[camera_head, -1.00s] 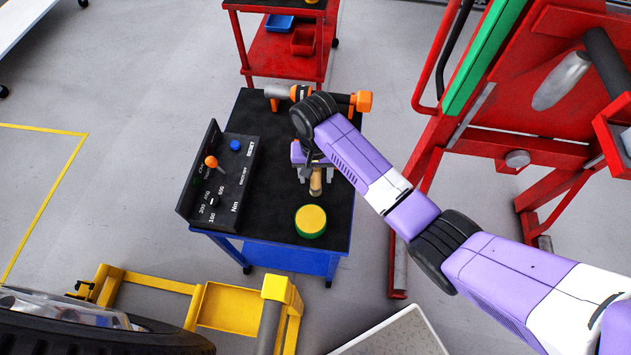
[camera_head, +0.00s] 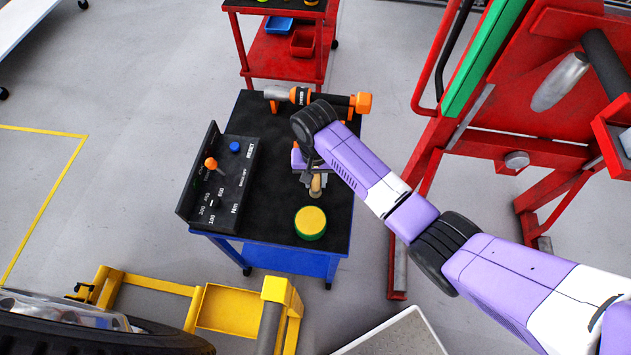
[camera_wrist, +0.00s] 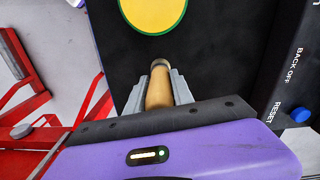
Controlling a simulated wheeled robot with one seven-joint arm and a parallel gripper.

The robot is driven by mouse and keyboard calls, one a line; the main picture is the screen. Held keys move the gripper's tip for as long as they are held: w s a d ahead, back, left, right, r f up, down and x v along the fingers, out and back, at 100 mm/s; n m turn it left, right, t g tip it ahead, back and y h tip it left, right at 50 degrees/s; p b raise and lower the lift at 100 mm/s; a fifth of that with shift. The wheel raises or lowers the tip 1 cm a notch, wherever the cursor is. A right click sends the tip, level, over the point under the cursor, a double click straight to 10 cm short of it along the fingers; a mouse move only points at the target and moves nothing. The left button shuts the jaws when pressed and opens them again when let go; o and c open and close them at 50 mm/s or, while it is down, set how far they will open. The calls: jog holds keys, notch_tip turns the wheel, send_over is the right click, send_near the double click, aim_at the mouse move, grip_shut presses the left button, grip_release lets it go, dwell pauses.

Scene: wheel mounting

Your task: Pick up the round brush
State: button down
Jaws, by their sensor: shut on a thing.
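The round brush (camera_head: 316,183) shows as a short wooden handle over the black top of the blue work cart. In the wrist view, the brush's tan handle (camera_wrist: 159,88) stands between the two grey fingers, with a darker band at its far end. My gripper (camera_head: 313,179) is shut on this handle. In the wrist view my gripper (camera_wrist: 156,82) has a finger against each side of it. The bristles cannot be made out. I cannot tell whether the brush touches the cart top.
A yellow-topped green round tin (camera_head: 311,222) sits just in front of the brush. A black control box (camera_head: 221,183) with an orange-knobbed lever stands to the left. An orange and grey power tool (camera_head: 318,98) lies at the back. A red stand (camera_head: 515,110) is to the right.

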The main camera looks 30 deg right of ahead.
jog(key=shift+r, duration=0.15)
notch_tip(320, 180, up, 20)
jog(key=p, duration=0.6)
dwell(0.3)
